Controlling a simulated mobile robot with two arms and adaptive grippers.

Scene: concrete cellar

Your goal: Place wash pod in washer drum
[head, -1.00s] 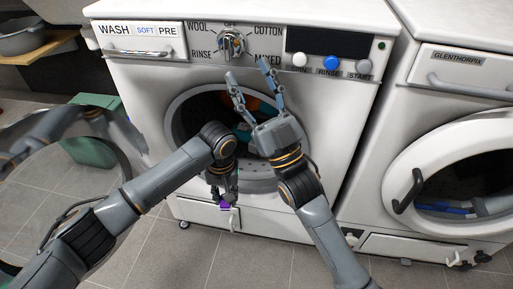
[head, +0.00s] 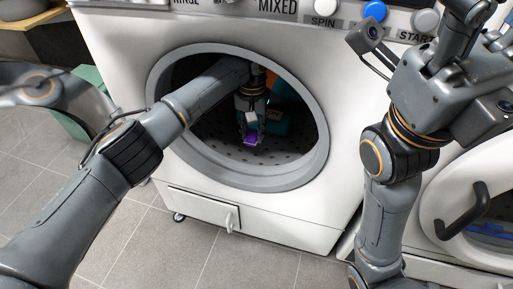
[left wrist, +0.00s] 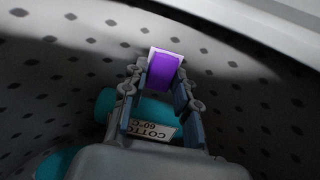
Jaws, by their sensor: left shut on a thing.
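The washer drum (head: 222,152) shows through the round open port of the white washer (head: 345,130). My left arm reaches through the port. My left gripper (head: 250,130) is inside the drum, shut on the purple and white wash pod (head: 250,139). In the left wrist view the wash pod (left wrist: 163,70) sits between the fingertips, in front of the perforated drum wall; I cannot tell whether it touches the drum. My right gripper (head: 445,85) is raised at the right, outside the washer; its fingertips are not clearly visible.
Teal laundry (head: 277,121) with a "COTTON 60°C" label (left wrist: 152,130) lies in the drum near my left gripper, with something orange (head: 270,82) beside it. The port's grey rim (head: 318,135) surrounds my left arm. A second washer's door (head: 440,200) is at lower right.

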